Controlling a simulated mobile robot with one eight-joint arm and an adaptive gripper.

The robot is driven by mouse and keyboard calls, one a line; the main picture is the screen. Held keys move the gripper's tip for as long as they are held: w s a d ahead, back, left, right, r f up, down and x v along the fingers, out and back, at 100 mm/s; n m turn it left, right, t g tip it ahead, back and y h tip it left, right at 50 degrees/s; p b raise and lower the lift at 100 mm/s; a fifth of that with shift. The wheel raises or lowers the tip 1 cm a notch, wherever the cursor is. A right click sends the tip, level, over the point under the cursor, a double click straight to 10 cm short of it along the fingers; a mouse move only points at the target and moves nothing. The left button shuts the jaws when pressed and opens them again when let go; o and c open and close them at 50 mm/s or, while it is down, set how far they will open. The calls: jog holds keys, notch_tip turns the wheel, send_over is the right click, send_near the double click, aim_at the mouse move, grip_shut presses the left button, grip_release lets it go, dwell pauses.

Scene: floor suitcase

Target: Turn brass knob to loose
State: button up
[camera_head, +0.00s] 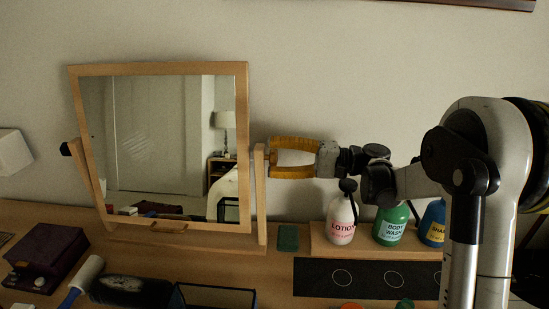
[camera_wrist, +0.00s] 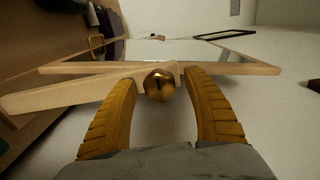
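The mirror (camera_head: 150,140) stands on the dresser in a light wood frame, held between two wooden posts. The brass knob (camera_wrist: 158,86) is a faceted, rounded end with a dark slot or mark, at the side of the right post (camera_head: 261,195). In the wrist view it sits between my fingertips, with a gap visible on each side. My gripper (camera_head: 269,158) has yellow ribbed fingers and is open, level with the top of the right post. In the head view the brass knob is hidden by the fingers or post. A dark knob (camera_head: 66,149) shows on the left post.
Lotion (camera_head: 341,220), body wash (camera_head: 391,226) and shampoo (camera_head: 432,225) bottles stand on a wooden riser below my arm. A green block (camera_head: 288,238) lies near the right post. A dark box (camera_head: 46,258), a lint roller (camera_head: 84,275) and a black-rimmed tray (camera_head: 212,296) lie in front.

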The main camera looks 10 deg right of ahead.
jog(key=s+d, duration=0.2)
jog(key=d, duration=1)
jog(key=shift+s, duration=0.15)
jog(key=shift+a, duration=0.1)
